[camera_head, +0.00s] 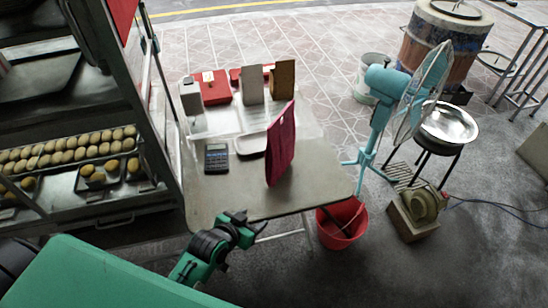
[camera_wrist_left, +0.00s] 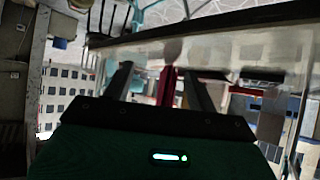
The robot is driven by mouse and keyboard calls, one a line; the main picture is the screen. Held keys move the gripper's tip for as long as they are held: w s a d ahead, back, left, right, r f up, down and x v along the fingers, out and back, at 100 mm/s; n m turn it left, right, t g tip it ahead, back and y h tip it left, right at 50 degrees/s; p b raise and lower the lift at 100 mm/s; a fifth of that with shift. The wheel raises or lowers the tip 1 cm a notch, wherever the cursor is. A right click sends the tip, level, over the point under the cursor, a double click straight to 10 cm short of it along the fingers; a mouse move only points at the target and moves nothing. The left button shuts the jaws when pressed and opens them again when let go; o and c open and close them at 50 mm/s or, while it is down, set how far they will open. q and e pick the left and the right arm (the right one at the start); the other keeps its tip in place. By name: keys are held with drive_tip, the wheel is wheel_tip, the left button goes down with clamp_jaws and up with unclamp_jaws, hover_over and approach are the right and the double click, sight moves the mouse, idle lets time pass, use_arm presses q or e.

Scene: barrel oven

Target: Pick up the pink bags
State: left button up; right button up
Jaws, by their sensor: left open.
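One pink bag (camera_head: 281,145), tall and flat, stands upright on the grey table (camera_head: 225,200), right of its middle. My left gripper (camera_head: 238,217) is at the table's front edge, nearer to me and left of the bag, apart from it. In the left wrist view the two fingers (camera_wrist_left: 158,88) are spread with a gap between them. A narrow strip of the pink bag (camera_wrist_left: 167,84) shows beyond that gap. The left gripper is open and holds nothing. My right gripper is not in view.
A calculator (camera_head: 216,157) and a white tray (camera_head: 250,145) lie left of the bag. Boxes (camera_head: 253,84) stand at the table's back. A red bucket (camera_head: 342,222) and a turquoise fan (camera_head: 385,110) stand right of the table. A bun rack (camera_head: 70,160) is at left.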

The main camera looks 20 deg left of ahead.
use_arm(q)
drive_tip(key=w+r+t, duration=0.3)
drive_tip(key=w+r, duration=0.2)
drive_tip(key=t+h, duration=0.1)
drive_tip(key=t, duration=0.3)
approach(273, 147)
drive_tip(key=x, duration=0.7)
drive_tip(key=shift+w+p, duration=0.1)
drive_tip(key=shift+p, duration=0.25)
drive_tip(key=shift+p+x, duration=0.3)
drive_tip(key=shift+x, duration=0.75)
drive_tip(key=x, duration=0.2)
drive_tip(key=p+x, duration=0.1)
drive_tip(key=x, duration=0.1)
drive_tip(key=shift+w+f, duration=0.1)
drive_tip(key=shift+f, duration=0.25)
clamp_jaws()
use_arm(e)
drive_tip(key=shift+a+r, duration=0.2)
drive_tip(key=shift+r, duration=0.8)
